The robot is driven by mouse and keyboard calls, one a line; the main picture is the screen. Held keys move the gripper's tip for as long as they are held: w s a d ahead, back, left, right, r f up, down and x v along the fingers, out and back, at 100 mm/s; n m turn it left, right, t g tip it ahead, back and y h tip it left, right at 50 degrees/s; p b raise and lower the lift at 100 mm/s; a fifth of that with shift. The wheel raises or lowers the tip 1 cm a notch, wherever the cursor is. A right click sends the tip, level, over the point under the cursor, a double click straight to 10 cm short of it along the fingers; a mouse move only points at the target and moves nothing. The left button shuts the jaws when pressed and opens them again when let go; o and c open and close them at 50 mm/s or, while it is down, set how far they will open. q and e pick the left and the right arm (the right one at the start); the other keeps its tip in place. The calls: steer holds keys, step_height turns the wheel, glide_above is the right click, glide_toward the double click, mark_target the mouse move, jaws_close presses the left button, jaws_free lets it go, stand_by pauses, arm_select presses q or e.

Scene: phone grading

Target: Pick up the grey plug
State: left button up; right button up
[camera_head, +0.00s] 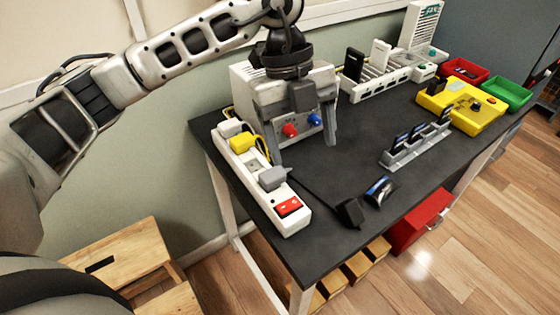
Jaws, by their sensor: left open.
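The grey plug (272,178) sits in the white power strip (294,220) at the left end of the dark table, between the yellow plug (242,142) and the red switch (289,207). My left gripper (302,143) points down above the table, behind and to the right of the grey plug, apart from it. It is open with nothing seen between its fingers. It partly hides a grey-white box with red and blue knobs (290,131). My right gripper is out of view.
A white plug (230,128) sits at the strip's far end. A black block (350,213) and a phone (380,190) lie near the front edge. A grey phone rack (418,147), yellow fixture (462,106), and red and green trays (507,92) stand to the right.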

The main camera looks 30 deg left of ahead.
arm_select(q)
steer(key=w+a+r+n+t+y, duration=0.1)
steer(key=w+a+r+n+y, duration=0.2)
steer(key=a, duration=0.4)
glide_above(272, 173)
steer(key=f, duration=0.6)
steer(key=f+p, duration=0.1)
steer(key=f, duration=0.2)
steer(key=shift+w+f, duration=0.15)
steer(key=shift+w, duration=0.15)
steer(key=shift+f, duration=0.5)
steer(key=f, duration=0.3)
steer(key=f+p, duration=0.1)
steer(key=shift+s+f, duration=0.15)
steer(key=shift+s, duration=0.25)
steer(key=shift+f, duration=0.45)
steer(key=c, duration=1.2)
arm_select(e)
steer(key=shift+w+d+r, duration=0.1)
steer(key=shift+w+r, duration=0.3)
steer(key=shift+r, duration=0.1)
arm_select(q)
steer(key=shift+r, duration=0.1)
